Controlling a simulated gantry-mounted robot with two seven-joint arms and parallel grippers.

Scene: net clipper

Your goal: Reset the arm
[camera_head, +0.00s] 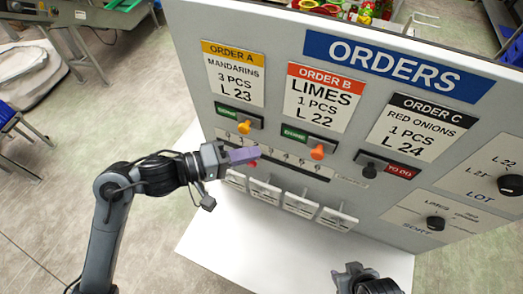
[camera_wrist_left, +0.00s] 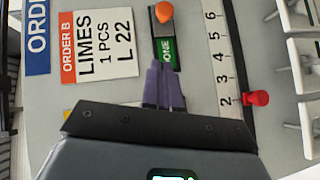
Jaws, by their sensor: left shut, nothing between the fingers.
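My left gripper (camera_head: 258,154) has purple fingers pressed together, with nothing between them. It is in front of the orders board (camera_head: 290,75), below the order A lever. In the left wrist view the shut fingers (camera_wrist_left: 165,85) point towards the order B lever (camera_wrist_left: 164,12) and its green DONE label. Whether they touch the board cannot be told. My right gripper (camera_head: 350,278) shows at the bottom edge of the head view, over the white surface; its jaws are unclear. A red slider knob (camera_wrist_left: 257,98) sits by number 2 on the numbered strip.
The order A lever (camera_head: 244,127) shows green DONE. The order C lever (camera_head: 370,168) is dark beside red TO DO. Black LOT (camera_head: 510,185) and SORT (camera_head: 435,223) dials are at right. Several white hooks (camera_head: 300,205) jut out low on the board. The white ledge (camera_head: 240,255) is mostly clear.

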